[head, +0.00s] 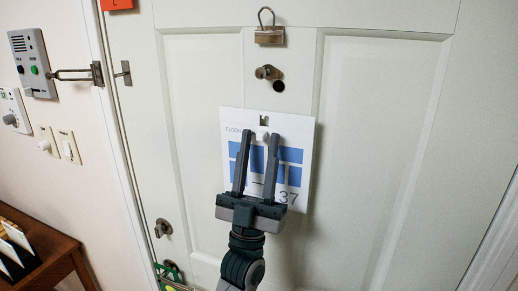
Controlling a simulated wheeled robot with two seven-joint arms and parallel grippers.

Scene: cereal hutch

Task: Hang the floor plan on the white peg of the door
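The floor plan (299,161) is a white sheet with blue blocks, the word "FLOOR" and the number 37. It is upright, slightly tilted, in front of the white door (375,150). A small dark notch (264,120) shows near its top edge. A small white knob-like piece, perhaps the white peg (262,135), shows just below the notch, between my fingers. I cannot tell whether the plan hangs from it. My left gripper (260,136) is open, its fingers apart in front of the plan and covering part of it. My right gripper is not in view.
A door knob (162,228) is at lower left. An intercom (33,62), switches (67,146) and a wooden table (38,245) are at left. The door's right side is clear.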

